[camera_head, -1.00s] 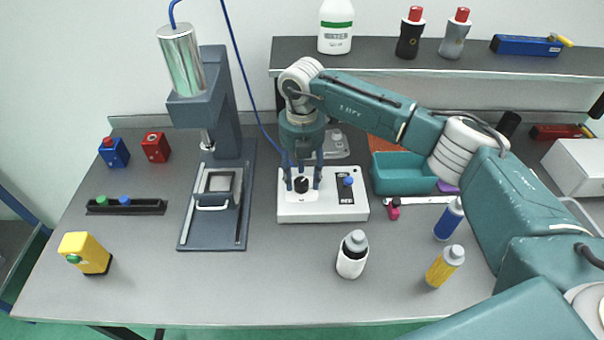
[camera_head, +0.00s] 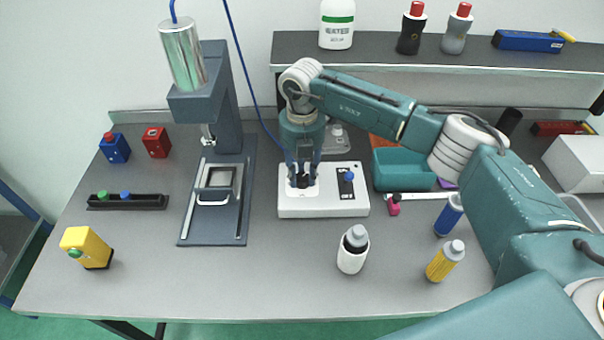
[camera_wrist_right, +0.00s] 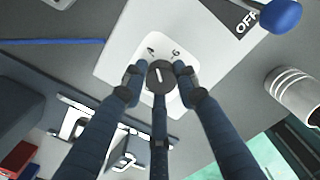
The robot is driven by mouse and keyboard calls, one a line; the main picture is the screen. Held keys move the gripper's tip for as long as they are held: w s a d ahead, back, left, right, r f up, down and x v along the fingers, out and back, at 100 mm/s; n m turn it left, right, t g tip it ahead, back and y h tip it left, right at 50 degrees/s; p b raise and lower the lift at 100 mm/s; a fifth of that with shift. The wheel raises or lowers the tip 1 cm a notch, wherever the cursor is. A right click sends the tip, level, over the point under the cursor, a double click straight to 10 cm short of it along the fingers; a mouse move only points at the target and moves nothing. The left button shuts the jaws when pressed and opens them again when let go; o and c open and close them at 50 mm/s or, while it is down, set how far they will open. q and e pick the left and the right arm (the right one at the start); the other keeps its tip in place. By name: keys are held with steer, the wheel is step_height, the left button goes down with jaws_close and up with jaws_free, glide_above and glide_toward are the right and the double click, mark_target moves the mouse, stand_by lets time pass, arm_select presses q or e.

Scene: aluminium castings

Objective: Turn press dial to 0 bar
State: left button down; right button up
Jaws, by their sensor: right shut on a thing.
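The press dial (camera_wrist_right: 160,76) is a dark round knob with a white pointer line, on a white control box (camera_head: 300,208). In the right wrist view the numbers 4 and 6 show beside it. The pointer lies between them and the fingers, and its exact reading cannot be told. My right gripper (camera_head: 303,182) comes down on the dial from above, its fingers shut around the knob (camera_wrist_right: 160,82). A blue-tipped lever (camera_head: 348,177) stands on the same box, by an OFF label in the wrist view. The press (camera_head: 215,130) stands left of the box. My left gripper is not in view.
A white bottle (camera_head: 353,250) and a yellow bottle (camera_head: 445,262) stand in front and to the right. A teal bin (camera_head: 402,170) is right of the box. A yellow block (camera_head: 87,248) stands at the left.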

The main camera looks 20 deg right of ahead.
steer(key=n+b, duration=0.2)
steer(key=shift+w+d+n, duration=0.15)
steer(key=shift+n, duration=0.15)
steer(key=n+b, duration=0.3)
steer(key=shift+n, duration=0.3)
steer(key=n+b, duration=0.2)
steer(key=n, duration=0.1)
steer(key=shift+w+r+n+b, duration=0.1)
steer(key=shift+n+b, duration=0.2)
steer(key=shift+b, duration=0.05)
steer(key=n+b, duration=0.2)
steer(key=n, duration=0.1)
steer(key=shift+n, duration=0.3)
steer(key=n, duration=0.1)
steer(key=n+b, duration=0.1)
steer(key=n, duration=0.1)
steer(key=shift+a+r+n, duration=0.1)
steer(key=shift+a+n, duration=0.1)
steer(key=shift+n, duration=0.1)
steer(key=n+b, duration=0.1)
steer(key=n, duration=0.1)
steer(key=shift+n, duration=0.4)
steer(key=n+b, duration=0.1)
steer(key=n, duration=0.2)
steer(key=shift+a, duration=0.1)
steer(key=shift+s+a+n, duration=0.1)
steer(key=shift+s+n, duration=0.1)
steer(key=shift+n, duration=1.5)
steer(key=shift+b, duration=0.3)
